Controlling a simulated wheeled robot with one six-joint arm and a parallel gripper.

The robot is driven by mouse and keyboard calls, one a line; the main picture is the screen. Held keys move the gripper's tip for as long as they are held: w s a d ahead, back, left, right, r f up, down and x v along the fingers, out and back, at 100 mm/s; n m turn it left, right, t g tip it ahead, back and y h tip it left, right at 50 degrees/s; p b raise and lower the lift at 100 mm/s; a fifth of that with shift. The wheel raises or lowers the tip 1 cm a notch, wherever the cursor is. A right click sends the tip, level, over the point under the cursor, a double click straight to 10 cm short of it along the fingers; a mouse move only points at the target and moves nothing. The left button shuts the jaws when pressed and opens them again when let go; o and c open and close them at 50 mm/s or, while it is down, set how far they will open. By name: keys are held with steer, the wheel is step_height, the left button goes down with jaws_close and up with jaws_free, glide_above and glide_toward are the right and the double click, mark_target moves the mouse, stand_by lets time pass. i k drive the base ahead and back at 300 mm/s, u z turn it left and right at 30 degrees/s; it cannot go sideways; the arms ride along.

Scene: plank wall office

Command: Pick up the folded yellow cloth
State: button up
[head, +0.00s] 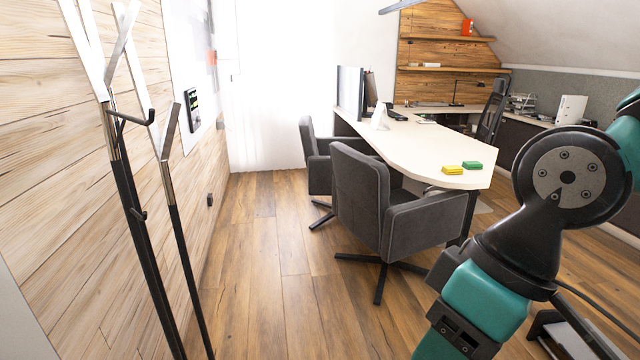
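A small folded yellow cloth (453,170) lies on the near right end of the white desk (420,150). A green folded piece (472,165) lies just right of it, close beside it. Both are far off, across the floor from me. My arm shows large at the right edge in the head view. My gripper's fingers cannot be made out, so I cannot see their state.
Two grey armchairs (363,195), (312,150) stand along the desk's near left side. A coat rack (140,200) stands close at the left. The wooden floor (275,270) between the rack and chairs is clear.

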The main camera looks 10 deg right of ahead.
mark_target(456, 169)
steer(key=i, duration=0.7)
steer(key=z, duration=0.9)
steer(key=i, duration=1)
steer(key=z, duration=1)
steer(key=i, duration=0.95)
steer(key=u, duration=0.4)
steer(key=i, duration=0.75)
steer(key=u, duration=0.5)
